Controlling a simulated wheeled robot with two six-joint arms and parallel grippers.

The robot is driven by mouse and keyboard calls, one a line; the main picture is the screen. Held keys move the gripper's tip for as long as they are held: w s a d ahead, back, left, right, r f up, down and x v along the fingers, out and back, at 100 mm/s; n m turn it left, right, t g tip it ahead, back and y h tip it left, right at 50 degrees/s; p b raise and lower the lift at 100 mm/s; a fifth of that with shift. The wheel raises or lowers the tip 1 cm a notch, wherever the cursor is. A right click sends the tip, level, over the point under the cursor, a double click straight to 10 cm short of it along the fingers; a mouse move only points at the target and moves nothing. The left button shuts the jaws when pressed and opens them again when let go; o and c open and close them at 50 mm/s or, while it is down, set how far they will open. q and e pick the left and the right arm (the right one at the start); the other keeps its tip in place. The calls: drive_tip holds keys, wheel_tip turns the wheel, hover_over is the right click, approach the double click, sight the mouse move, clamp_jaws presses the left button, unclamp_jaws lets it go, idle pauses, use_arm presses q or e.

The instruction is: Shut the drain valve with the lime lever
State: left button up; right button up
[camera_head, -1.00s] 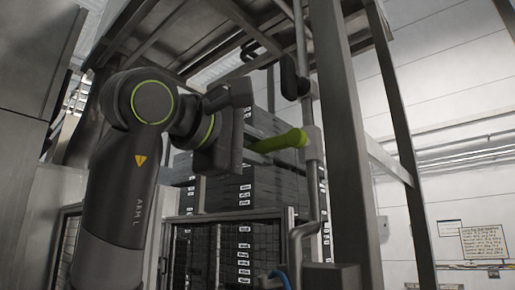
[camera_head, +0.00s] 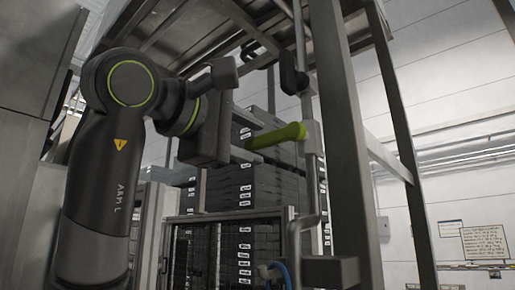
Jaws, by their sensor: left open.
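The lime lever (camera_head: 276,136) sticks out to the left from a grey valve body (camera_head: 313,138) on a vertical pipe. It slopes slightly down toward its rounded left end. My right gripper is out of view.
A steel frame post (camera_head: 346,150) stands just right of the valve pipe. Stacked dark crates (camera_head: 250,190) fill the space behind, with a low mesh guard (camera_head: 228,216) before them. A black handle (camera_head: 289,75) hangs above the lever. Steel framework spans overhead.

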use_arm(q)
drive_tip(key=b+v, duration=0.5)
drive_tip(key=v, duration=1)
drive_tip(key=shift+s, duration=0.1)
